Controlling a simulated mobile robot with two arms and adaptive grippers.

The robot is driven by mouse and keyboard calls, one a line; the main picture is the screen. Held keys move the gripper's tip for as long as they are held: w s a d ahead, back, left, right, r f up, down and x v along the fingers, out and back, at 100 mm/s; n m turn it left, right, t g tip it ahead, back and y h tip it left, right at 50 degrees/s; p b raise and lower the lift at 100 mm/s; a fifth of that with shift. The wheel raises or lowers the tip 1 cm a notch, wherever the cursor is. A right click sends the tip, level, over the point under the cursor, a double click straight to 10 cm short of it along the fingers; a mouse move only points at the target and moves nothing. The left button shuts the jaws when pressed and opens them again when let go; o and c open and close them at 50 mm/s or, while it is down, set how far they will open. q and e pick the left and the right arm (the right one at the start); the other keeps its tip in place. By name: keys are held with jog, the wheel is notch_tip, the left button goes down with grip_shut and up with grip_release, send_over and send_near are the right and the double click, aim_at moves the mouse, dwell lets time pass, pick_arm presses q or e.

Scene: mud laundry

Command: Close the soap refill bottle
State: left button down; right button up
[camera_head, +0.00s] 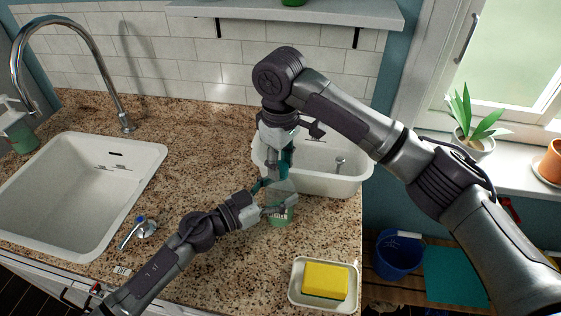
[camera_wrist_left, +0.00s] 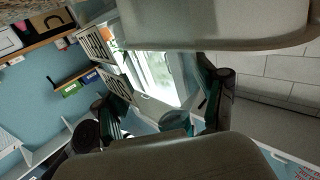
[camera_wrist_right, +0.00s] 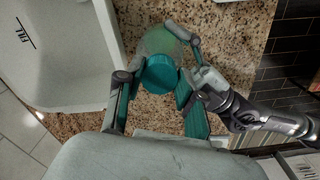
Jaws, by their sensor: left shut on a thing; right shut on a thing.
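The soap refill bottle (camera_head: 280,212), clear with green liquid, stands upright on the granite counter. My left gripper (camera_head: 277,202) is shut on it from the left side. My right gripper (camera_head: 275,178) points down over the bottle's top. In the right wrist view, the round teal cap (camera_wrist_right: 160,75) lies between the right gripper's fingers (camera_wrist_right: 155,100), in line with the translucent bottle (camera_wrist_right: 158,42). I cannot tell whether the cap is fully seated. In the left wrist view, the left fingers (camera_wrist_left: 165,105) show, but the bottle is not clear there.
A white tub (camera_head: 330,185) stands right behind the bottle. A dish with a yellow sponge (camera_head: 325,278) sits at the front right. A sink (camera_head: 75,200) and a green soap dispenser (camera_head: 20,135) are at the left. A blue bucket (camera_head: 398,257) stands beyond the counter's right edge.

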jog(key=m, duration=0.5)
jog(key=shift+a, duration=0.1)
jog(key=m, duration=0.4)
jog(key=shift+m, duration=0.4)
jog(key=m, duration=0.4)
jog(key=shift+m, duration=0.3)
jog(key=m, duration=0.6)
jog(key=o, duration=0.7)
jog(key=shift+o, duration=0.2)
notch_tip(320, 180, up, 12)
